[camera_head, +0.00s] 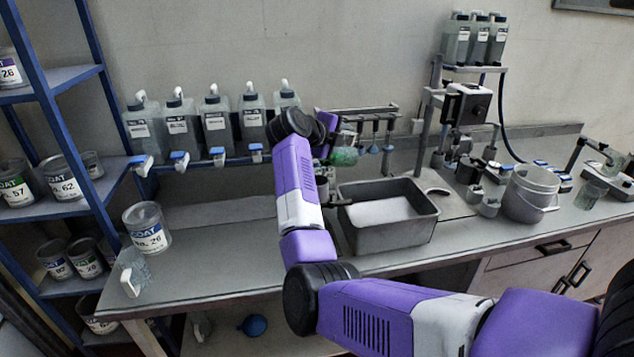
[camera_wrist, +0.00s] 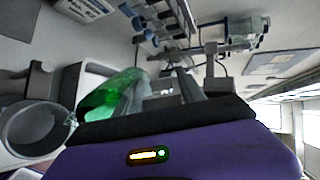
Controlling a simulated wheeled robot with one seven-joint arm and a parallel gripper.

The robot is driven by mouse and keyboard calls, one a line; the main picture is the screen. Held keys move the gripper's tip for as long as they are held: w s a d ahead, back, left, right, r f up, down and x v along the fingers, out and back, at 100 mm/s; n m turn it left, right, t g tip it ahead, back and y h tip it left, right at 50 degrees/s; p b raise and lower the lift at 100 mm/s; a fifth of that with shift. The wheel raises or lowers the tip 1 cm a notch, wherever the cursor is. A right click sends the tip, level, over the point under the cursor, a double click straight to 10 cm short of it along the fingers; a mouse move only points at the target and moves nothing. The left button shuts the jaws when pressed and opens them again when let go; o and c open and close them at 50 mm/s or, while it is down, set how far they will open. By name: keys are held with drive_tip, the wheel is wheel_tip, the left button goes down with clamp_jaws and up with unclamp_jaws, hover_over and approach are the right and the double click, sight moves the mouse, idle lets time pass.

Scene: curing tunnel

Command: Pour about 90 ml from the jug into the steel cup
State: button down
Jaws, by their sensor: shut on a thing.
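My gripper (camera_head: 334,146), at the end of the purple arm, is shut on a clear vessel with green liquid, which I take to be the jug (camera_head: 345,157). In the wrist view the jug (camera_wrist: 112,94) lies left of the gripper fingers (camera_wrist: 178,92) and looks tilted. A round grey vessel with a side handle, likely the steel cup (camera_wrist: 38,128), is at the lower left of the wrist view, close to the jug. In the head view this cup (camera_head: 323,184) is mostly hidden behind my arm. I cannot see a stream or the cup's level.
A grey basin (camera_head: 390,240) stands right of the cup. Labelled bottles (camera_head: 215,125) line the back. A pail (camera_head: 530,195) and dosing stand (camera_head: 465,105) are at the right.

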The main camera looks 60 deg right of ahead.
drive_tip(key=shift+w+a, duration=0.1)
drive_tip(key=shift+a, duration=0.05)
drive_tip(key=shift+a+r+b, duration=0.1)
drive_tip(key=shift+a+b, duration=0.15)
drive_tip(key=shift+b, duration=0.2)
drive_tip(key=shift+w+a+r+h+b, duration=0.1)
drive_tip(key=shift+a+r+h+b, duration=0.15)
drive_tip(key=shift+h+b, duration=0.45)
idle(0.4)
